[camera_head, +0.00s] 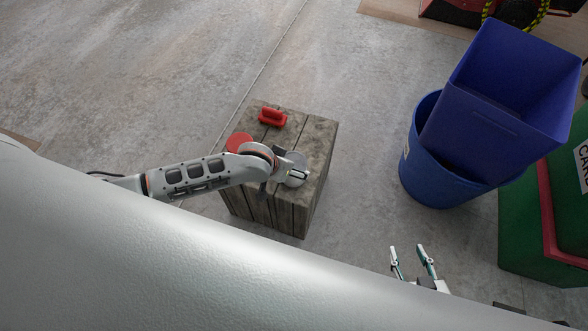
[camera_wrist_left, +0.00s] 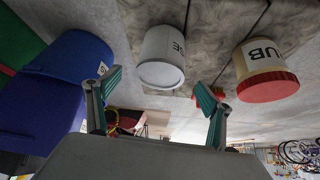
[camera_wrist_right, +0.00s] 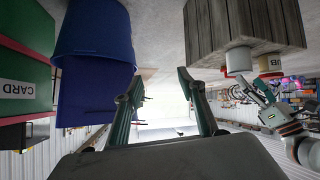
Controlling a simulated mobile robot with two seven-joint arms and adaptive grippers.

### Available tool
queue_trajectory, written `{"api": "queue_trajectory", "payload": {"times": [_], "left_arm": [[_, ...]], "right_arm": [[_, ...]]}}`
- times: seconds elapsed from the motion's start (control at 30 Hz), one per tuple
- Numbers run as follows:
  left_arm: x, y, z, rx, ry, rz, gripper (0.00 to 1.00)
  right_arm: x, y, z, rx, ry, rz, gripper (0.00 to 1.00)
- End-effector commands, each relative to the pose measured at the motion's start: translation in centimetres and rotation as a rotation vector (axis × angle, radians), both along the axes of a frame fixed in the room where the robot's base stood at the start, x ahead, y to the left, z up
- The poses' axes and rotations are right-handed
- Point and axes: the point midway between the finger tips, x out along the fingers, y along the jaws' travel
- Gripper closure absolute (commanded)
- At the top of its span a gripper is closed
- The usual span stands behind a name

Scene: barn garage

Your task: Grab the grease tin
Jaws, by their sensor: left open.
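The grease tin (camera_wrist_left: 162,57) is a grey-white can with a pale lid and dark letters, partly cut off, in the left wrist view. It stands on a wooden crate (camera_head: 316,140); in the head view its grey top (camera_head: 296,158) is partly hidden by my left gripper. My left gripper (camera_wrist_left: 158,92) is open and empty, its fingers apart with the tin ahead between them, not touching as far as I can see. In the right wrist view the tin (camera_wrist_right: 239,61) shows near the left gripper. My right gripper (camera_head: 409,252) is open and empty, off to the right.
A tan tin with a red lid (camera_wrist_left: 266,84) stands beside the grease tin. A red object with a handle (camera_head: 272,116) lies at the crate's back. A blue bin (camera_head: 432,180) with a blue box (camera_head: 500,95) and a green container (camera_head: 535,235) stand right.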

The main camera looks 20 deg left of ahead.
Motion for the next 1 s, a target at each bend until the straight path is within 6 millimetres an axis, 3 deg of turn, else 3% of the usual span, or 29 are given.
{"api": "queue_trajectory", "payload": {"times": [0.5, 0.87, 0.9, 1.0], "left_arm": [[3.0, -0.6, -5.9, 0.002, 0.007, 0.000, 0.19], [3.9, -0.7, -6.3, 0.001, 0.000, 0.000, 0.19], [3.9, -0.7, -6.3, 0.001, 0.000, 0.001, 0.22], [3.9, -0.7, -6.3, 0.001, 0.000, 0.001, 0.48]], "right_arm": [[-1.4, -0.4, -3.5, -0.027, 0.039, 0.004, 0.60], [-0.2, -0.5, -2.5, -0.029, 0.010, 0.004, 0.60], [-0.2, -0.5, -2.5, -0.030, 0.010, 0.004, 0.60], [-0.2, -0.6, -2.5, -0.030, 0.011, 0.005, 0.60]]}}
